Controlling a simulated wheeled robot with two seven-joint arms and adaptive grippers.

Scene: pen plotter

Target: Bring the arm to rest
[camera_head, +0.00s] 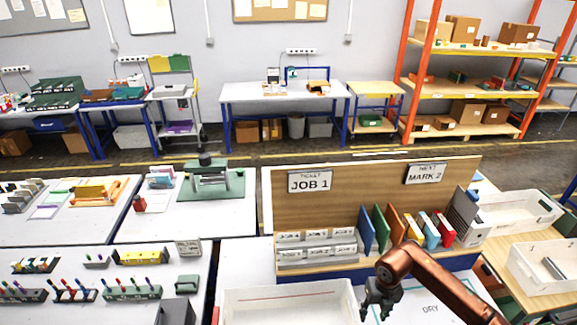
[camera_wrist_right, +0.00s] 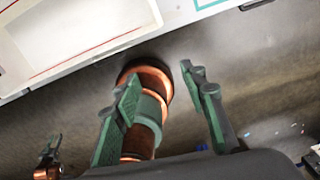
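My right arm (camera_head: 440,278) is copper-coloured and reaches in from the lower right of the head view. Its dark gripper (camera_head: 380,306) points down, between the white tray and the sheet marked DRY (camera_head: 430,309). In the right wrist view the two green-grey fingers (camera_wrist_right: 163,108) stand wide apart with nothing gripped. Behind them, lower down, a copper and green round part of my own body shows.
A white tray (camera_head: 290,292) lies just left of the gripper. Behind it stands a wooden ticket board (camera_head: 380,185) with coloured folders (camera_head: 405,228). White bins (camera_head: 540,268) stand at the right. Grey floor (camera_wrist_right: 255,75) is clear below the gripper.

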